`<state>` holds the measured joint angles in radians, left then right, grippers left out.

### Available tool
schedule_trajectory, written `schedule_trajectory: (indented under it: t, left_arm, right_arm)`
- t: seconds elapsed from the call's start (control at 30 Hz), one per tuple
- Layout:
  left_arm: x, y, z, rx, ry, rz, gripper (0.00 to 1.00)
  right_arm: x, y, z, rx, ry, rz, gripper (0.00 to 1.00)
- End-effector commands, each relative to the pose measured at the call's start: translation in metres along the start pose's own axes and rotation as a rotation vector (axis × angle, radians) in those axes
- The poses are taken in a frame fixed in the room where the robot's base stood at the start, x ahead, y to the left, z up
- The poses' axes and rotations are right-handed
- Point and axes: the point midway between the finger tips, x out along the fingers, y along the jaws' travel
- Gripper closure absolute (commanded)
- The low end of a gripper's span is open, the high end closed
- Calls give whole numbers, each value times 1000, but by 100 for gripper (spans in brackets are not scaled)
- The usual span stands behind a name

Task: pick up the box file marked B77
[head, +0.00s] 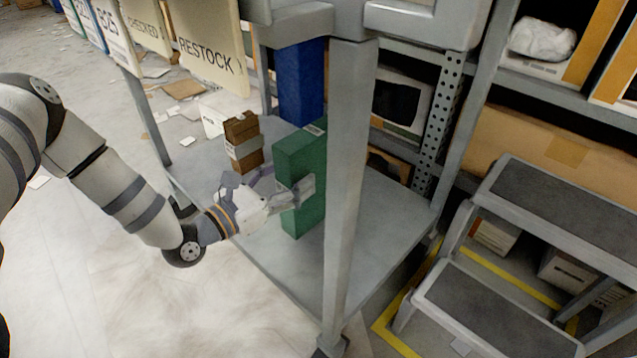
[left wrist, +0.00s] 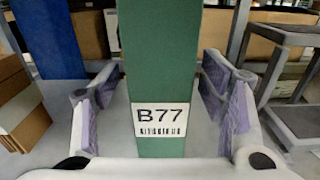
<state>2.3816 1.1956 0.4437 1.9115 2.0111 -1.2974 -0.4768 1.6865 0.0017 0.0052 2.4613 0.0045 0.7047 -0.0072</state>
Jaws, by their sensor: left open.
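The green box file marked B77 (head: 311,152) stands upright on the lower shelf of a grey cart (head: 268,262). In the left wrist view the file (left wrist: 160,50) fills the middle, its white B77 label facing the camera. My left gripper (head: 281,187) is open, with one finger on each side of the file. In the left wrist view the gripper (left wrist: 160,88) shows gaps between both finger pads and the file. My right gripper is not in view.
A blue box file (head: 302,82) and a brown carton stack (head: 243,142) stand behind on the same shelf. A cart post (head: 347,190) rises just right of the file. A step stool (head: 520,270) is at right. Hanging signs (head: 209,45) are at upper left.

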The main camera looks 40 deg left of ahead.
Motion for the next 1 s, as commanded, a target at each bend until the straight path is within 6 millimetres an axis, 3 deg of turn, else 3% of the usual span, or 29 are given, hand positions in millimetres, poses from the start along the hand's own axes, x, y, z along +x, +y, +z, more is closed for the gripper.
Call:
schedule_trajectory:
  t: [0.33,0.6,0.9,1.0]
  left_arm:
    - [56,0,-2,1,1,-5,35]
    - [63,0,-1,-2,3,-4,35]
    - [63,0,-1,-1,3,-4,98]
    - [63,0,0,-2,1,-4,98]
  right_arm:
    - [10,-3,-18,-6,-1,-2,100]
    - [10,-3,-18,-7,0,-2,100]
    - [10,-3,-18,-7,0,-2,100]
    - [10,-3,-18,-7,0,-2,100]
